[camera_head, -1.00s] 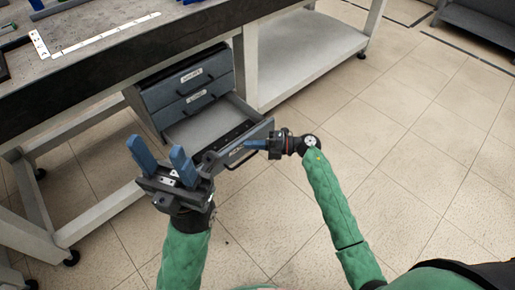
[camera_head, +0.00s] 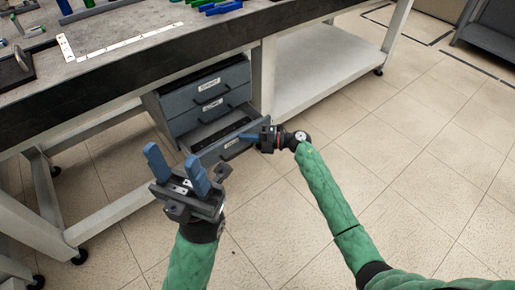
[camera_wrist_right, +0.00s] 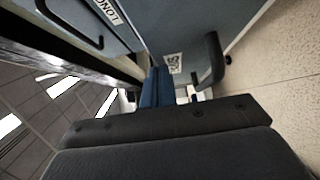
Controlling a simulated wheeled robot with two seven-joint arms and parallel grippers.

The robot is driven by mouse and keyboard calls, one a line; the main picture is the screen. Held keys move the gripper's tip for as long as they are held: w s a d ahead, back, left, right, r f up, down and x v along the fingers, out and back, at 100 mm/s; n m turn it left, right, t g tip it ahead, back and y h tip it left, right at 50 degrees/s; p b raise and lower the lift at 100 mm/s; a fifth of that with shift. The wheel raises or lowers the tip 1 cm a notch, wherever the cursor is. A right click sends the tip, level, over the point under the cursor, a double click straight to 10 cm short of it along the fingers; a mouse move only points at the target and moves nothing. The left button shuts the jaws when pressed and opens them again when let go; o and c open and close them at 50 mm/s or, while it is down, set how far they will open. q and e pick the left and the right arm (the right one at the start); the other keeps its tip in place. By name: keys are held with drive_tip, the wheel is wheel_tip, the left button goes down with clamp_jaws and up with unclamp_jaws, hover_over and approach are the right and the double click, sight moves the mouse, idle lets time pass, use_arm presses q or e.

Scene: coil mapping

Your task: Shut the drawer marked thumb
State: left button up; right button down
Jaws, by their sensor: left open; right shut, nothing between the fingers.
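A grey three-drawer unit (camera_head: 158,107) hangs under the workbench. Its bottom drawer (camera_head: 258,133) is partly open, with a white label and dark handle on its front; the label is too small to read in the head view. In the right wrist view the drawer front (camera_wrist_right: 190,25) shows its label and handle. My right gripper (camera_head: 246,137) is shut and empty, its fingertips at the drawer front beside the handle; whether they touch cannot be told. My left gripper (camera_head: 176,164) is open and empty, in front of the unit's left side and above the floor.
The two upper drawers, middle (camera_head: 217,103) and top (camera_head: 206,82), are closed. The workbench (camera_head: 130,62) above carries a white L-shaped ruler (camera_head: 110,48) and blue and green items. A low shelf (camera_head: 310,70) stands right of the unit. The tiled floor at right is clear.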

sight(234, 125)
drive_tip(key=w+a, duration=0.1)
drive_tip(key=w, duration=0.1)
drive_tip(key=w+a, duration=0.2)
drive_tip(key=w+a+b, duration=0.1)
drive_tip(key=w+a, duration=0.1)
drive_tip(key=shift+w, duration=0.4)
drive_tip(key=shift+d, duration=0.1)
